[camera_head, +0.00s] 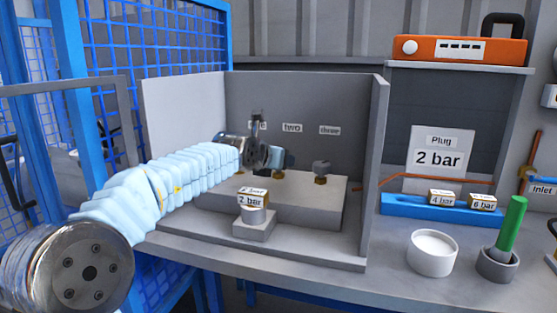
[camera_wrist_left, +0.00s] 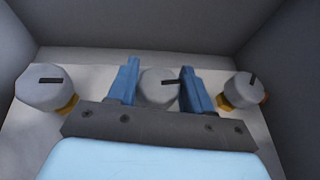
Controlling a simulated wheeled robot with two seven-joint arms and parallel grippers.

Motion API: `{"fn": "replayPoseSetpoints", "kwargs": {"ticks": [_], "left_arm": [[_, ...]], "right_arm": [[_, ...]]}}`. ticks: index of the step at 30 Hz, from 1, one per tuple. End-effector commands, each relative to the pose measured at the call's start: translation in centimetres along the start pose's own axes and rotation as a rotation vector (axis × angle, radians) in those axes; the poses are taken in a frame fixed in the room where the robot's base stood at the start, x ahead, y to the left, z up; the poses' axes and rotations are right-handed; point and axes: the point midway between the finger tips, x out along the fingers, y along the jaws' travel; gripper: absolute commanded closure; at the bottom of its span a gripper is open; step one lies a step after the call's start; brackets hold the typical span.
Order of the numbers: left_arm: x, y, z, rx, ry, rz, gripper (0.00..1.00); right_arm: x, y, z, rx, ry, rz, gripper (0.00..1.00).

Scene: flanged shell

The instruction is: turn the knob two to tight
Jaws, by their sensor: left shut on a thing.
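Three grey round knobs on brass stems stand in a row in the wrist view: a left knob (camera_wrist_left: 42,92), knob two (camera_wrist_left: 157,90) in the middle and a right knob (camera_wrist_left: 242,90). My left gripper (camera_wrist_left: 162,82) is shut on knob two, with one blue finger on each side of it. A dark mark on knob two lies near the right finger. The left knob's mark lies sideways; the right knob's stands nearly upright. In the head view my left gripper (camera_head: 276,157) is below the label "two" (camera_head: 292,128) and hides most of knob two. Knob three (camera_head: 321,167) shows clear of it.
Grey walls (camera_head: 376,170) enclose the knobs on the left, back and right. A "2 bar" plug (camera_head: 253,200) stands in front. To the right are a blue rack (camera_head: 400,207) with two plugs, a white cup (camera_head: 432,255) and a green-handled tool (camera_head: 511,222) in a grey cup.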

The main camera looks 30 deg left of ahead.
Motion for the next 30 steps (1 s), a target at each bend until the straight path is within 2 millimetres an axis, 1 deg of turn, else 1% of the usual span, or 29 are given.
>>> {"fn": "replayPoseSetpoints", "kwargs": {"ticks": [12, 13, 16, 17, 26, 29, 30], "left_arm": [[0.0, 0.0, -0.1, 0.003, 0.004, -0.004, 0.80], [0.0, 0.0, -0.1, 0.003, 0.004, -0.004, 0.47], [0.0, 0.0, -0.1, 0.003, 0.003, -0.004, 0.32], [0.0, 0.0, -0.1, 0.003, 0.003, -0.004, 0.29], [-0.2, 0.0, -0.1, 0.003, 0.002, -0.004, 0.29], [-1.2, 0.0, -0.1, 0.004, 0.002, -0.004, 0.29], [-1.8, 0.0, -0.1, 0.003, 0.000, -0.004, 0.29]], "right_arm": [[0.0, 0.0, 0.0, 0.000, 0.000, 0.000, 0.57], [0.0, 0.0, 0.0, 0.000, 0.000, 0.000, 0.57], [0.0, 0.0, 0.0, 0.000, 0.000, 0.000, 0.57], [0.0, 0.0, 0.0, 0.000, 0.000, 0.000, 0.57], [0.0, 0.0, 0.0, 0.000, 0.000, 0.000, 0.57], [0.2, 0.1, 0.0, 0.000, 0.000, 0.000, 0.57], [0.3, 0.1, 0.0, 0.000, 0.000, 0.000, 0.57]]}}
